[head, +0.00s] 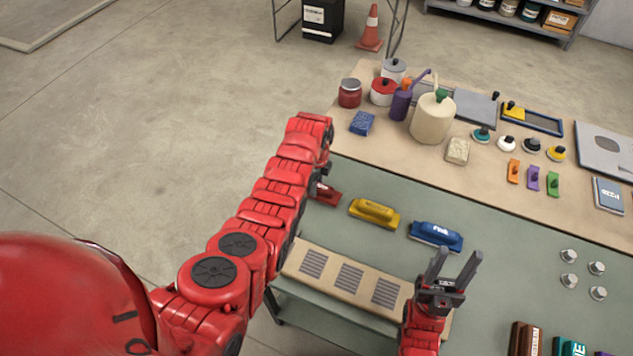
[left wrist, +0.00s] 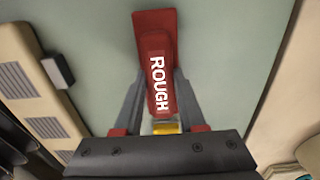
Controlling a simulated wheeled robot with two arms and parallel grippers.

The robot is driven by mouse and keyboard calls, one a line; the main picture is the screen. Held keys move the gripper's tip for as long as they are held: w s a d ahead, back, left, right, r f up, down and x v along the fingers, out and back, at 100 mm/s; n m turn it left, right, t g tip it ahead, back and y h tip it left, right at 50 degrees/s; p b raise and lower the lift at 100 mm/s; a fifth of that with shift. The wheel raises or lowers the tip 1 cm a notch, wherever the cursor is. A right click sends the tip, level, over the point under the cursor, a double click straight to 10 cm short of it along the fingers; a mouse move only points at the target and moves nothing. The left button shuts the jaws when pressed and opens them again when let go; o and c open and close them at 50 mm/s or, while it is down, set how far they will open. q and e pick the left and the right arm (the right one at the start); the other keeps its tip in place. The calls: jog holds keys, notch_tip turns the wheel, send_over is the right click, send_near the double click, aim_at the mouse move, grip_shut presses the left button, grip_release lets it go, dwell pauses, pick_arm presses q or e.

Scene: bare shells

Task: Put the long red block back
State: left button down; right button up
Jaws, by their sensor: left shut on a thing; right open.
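The long red block (head: 328,195), lettered ROUGH, shows partly at the left end of the green bench surface, beside my left arm. In the left wrist view the red block (left wrist: 156,50) is between the fingers of my left gripper (left wrist: 159,88), which is shut on it. Green surface is behind it; I cannot tell whether it touches. In the head view my own arm mostly hides the left gripper. A yellow block (head: 374,212) and a blue block (head: 436,236) lie to its right. My right gripper (head: 457,258) is open and empty near the front of the bench.
A tan panel with three slotted grey patches (head: 347,272) lies along the front edge. Behind, a tan strip holds a cream jug (head: 433,118), a purple bottle (head: 401,105), jars and small tools. Several metal knobs (head: 569,281) stand right. Green surface between is clear.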

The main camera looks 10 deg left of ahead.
pick_arm(q)
jog(key=shift+f, duration=0.1)
jog(key=shift+f, duration=0.15)
jog(key=c, duration=0.5)
grip_release()
jog(key=shift+r, duration=0.2)
jog(key=shift+r, duration=0.1)
